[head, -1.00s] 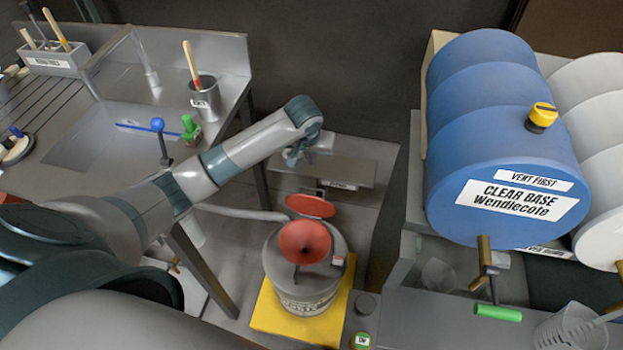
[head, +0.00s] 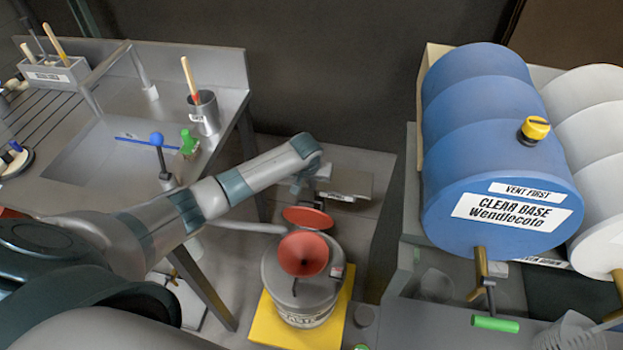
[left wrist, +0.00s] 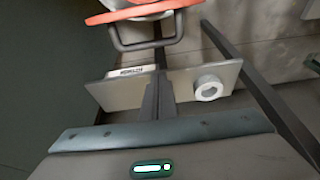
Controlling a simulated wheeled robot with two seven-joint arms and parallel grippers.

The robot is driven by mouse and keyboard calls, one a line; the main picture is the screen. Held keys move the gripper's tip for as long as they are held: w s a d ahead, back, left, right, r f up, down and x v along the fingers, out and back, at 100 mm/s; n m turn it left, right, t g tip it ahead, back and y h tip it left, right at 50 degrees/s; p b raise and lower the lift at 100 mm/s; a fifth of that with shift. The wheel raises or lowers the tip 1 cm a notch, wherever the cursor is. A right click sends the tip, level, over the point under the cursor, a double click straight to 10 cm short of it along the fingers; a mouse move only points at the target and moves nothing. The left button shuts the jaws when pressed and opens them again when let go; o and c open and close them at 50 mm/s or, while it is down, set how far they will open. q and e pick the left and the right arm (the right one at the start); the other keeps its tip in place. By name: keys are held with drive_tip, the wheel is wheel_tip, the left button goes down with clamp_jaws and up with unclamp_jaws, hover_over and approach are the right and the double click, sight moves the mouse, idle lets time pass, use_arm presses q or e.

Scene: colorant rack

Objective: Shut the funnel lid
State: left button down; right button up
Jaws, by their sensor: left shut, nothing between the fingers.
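The red funnel (head: 303,255) sits on top of a grey waste can (head: 285,280). Its round red lid (head: 308,217) stands open at the funnel's far side, tilted up. My left arm reaches over from the left, and my left gripper (head: 297,187) is shut and empty, just beyond the lid and a little above it in the head view. In the left wrist view, an orange-red rim (left wrist: 140,10) shows at the top with a grey loop handle (left wrist: 146,42) below it. The shut fingers point up toward that loop; contact cannot be told. My right gripper is not in view.
The can stands on a yellow mat (head: 258,320). A sink bench (head: 225,125) is at the left, with a mug (head: 205,112) on it.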

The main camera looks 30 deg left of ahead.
sight(309, 212)
use_arm(q)
drive_tip(key=s+p, duration=0.1)
drive_tip(key=s, duration=0.1)
drive_tip(key=s+d+p, duration=0.1)
drive_tip(key=s, duration=0.1)
idle(0.5)
